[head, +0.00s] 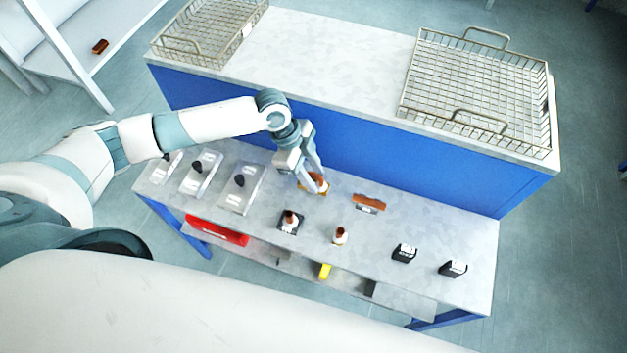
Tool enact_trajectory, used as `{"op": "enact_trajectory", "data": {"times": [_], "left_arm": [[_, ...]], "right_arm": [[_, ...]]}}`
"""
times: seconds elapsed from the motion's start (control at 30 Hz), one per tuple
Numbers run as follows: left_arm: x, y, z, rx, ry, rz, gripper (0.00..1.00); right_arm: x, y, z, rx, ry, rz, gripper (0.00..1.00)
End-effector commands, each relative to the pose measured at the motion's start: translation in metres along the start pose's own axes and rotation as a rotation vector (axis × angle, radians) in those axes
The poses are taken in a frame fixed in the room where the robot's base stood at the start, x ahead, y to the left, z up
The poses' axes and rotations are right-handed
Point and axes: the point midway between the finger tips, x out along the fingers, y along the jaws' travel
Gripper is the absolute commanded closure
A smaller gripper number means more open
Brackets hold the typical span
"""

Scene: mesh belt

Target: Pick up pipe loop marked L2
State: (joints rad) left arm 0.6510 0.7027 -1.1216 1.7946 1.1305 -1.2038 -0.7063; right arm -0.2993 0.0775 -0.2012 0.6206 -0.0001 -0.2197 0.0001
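My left gripper (314,184) points down at the lower bench, its fingertips at a small copper-brown piece (318,186) that looks like a pipe loop. The fingers partly hide it, and I cannot tell whether they are shut on it or only around it. Another copper-brown piece with a white label (368,203) lies to the right. Two small upright copper and white pieces stand nearer, one on a dark base (290,222) and one on the bare bench (340,236). No label is readable, so I cannot tell which is L2. My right gripper is not in view.
Three clear-topped trays with dark knobs (240,192) stand at the bench's left. Two black labelled blocks (404,253) (453,269) stand at its right. Wire mesh baskets (478,85) (205,30) rest on the higher blue-sided counter behind. A red box (217,231) sits on the shelf below.

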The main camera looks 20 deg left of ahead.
Motion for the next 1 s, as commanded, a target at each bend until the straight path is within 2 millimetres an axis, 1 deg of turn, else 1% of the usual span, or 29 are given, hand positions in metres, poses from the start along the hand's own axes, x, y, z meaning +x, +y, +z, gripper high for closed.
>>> {"op": "enact_trajectory", "data": {"times": [0.27,0.37,0.4,0.43,0.83,1.0], "left_arm": [[0.000,0.000,0.000,0.000,0.000,0.000,0.66],[-0.001,0.000,0.000,0.000,0.000,0.000,0.87],[-0.001,0.000,0.000,0.000,0.000,0.000,0.97],[-0.001,0.000,0.000,0.000,0.000,0.000,1.00],[-0.003,-0.001,-0.001,0.001,0.002,-0.002,1.00],[-0.011,-0.002,-0.005,0.002,0.002,-0.003,1.00]], "right_arm": [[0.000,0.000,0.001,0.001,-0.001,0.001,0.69],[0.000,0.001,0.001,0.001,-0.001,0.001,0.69],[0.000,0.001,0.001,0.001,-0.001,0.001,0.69],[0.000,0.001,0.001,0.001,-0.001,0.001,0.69],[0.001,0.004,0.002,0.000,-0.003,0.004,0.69],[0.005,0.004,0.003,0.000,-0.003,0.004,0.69]]}}
